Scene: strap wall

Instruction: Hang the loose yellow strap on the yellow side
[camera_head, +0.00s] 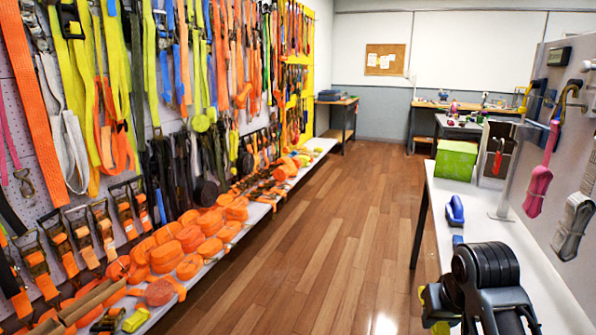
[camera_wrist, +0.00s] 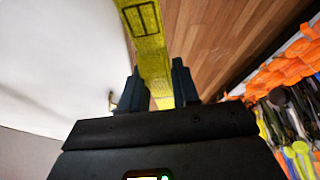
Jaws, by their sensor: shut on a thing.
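A yellow strap (camera_wrist: 150,45) with dark printed marks runs between the two dark fingers of my gripper (camera_wrist: 158,82) in the wrist view. The fingers are shut on it, and it stretches up past the fingertips. In the head view a small part of yellow strap (camera_head: 432,302) shows beside my dark arm at the lower right; the arm hides the rest. The long strap wall on the left has a light pegboard (camera_head: 28,165) near me and a yellow panel (camera_head: 322,45) at its far end. Several yellow straps (camera_head: 68,45) hang among orange ones on the near part.
A low shelf (camera_head: 215,245) with orange rolls runs under the strap wall. A white table (camera_head: 470,210) with a green box (camera_head: 456,160) and blue item (camera_head: 454,210) stands at right. A pink strap (camera_head: 538,190) hangs on a grey panel there. The wooden floor (camera_head: 310,240) between is clear.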

